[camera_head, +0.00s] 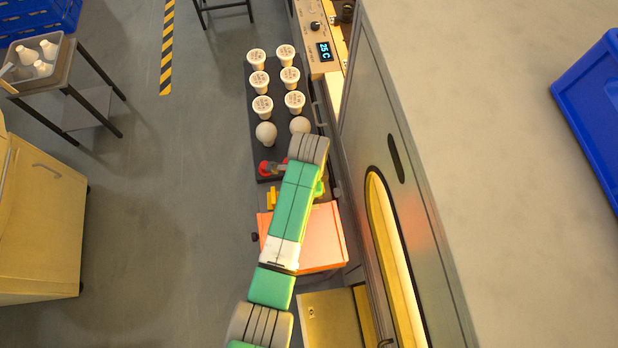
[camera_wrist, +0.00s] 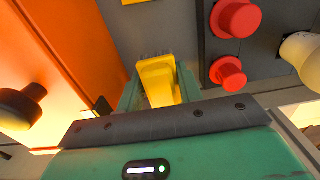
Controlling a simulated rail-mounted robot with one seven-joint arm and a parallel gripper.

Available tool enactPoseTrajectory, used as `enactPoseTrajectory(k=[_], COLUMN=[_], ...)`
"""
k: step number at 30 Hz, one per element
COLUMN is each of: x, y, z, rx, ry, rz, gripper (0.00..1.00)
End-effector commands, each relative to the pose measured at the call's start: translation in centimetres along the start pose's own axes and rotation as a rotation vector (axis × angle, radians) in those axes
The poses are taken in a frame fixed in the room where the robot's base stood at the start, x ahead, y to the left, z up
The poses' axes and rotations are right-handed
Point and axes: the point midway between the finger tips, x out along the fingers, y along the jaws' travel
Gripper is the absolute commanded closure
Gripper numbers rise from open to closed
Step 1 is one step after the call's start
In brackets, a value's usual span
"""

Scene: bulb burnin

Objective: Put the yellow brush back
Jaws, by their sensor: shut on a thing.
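The yellow brush (camera_wrist: 160,80) is between the green fingers of my gripper (camera_wrist: 158,88) in the wrist view, with its bristle-like tip pointing away from the camera. My gripper is shut on it. In the head view my arm hides most of the gripper; a little green and yellow (camera_head: 319,187) shows at the arm's right side, above the orange panel's upper end. A small yellow piece (camera_head: 271,197) stands to the left, between the orange panel and the red knobs; its edge also shows in the wrist view (camera_wrist: 130,2). I cannot tell whether the brush touches anything below.
A dark tray (camera_head: 255,140) holds several white cups and two round bulbs (camera_head: 266,131). Red knobs (camera_wrist: 236,18) sit right of the gripper in the wrist view. The orange panel (camera_head: 325,235) has a dark knob (camera_wrist: 22,105). A tall grey cabinet (camera_head: 390,110) stands close on the right.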

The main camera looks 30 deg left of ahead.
Motion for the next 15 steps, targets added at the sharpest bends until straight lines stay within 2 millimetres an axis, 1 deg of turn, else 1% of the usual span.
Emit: enactPoseTrajectory(k=[2, 6, 8, 15], x=[0.4, 2.9, 3.7, 3.6], y=[0.0, 0.0, 0.0, 0.0], z=[0.0, 0.0, 0.0, 0.0], rx=[0.000, -0.001, -0.001, -0.001], ry=[0.000, -0.001, 0.000, 0.001], rz=[0.001, 0.002, 0.002, 0.000], gripper=[0.85, 0.85, 0.85, 0.85])
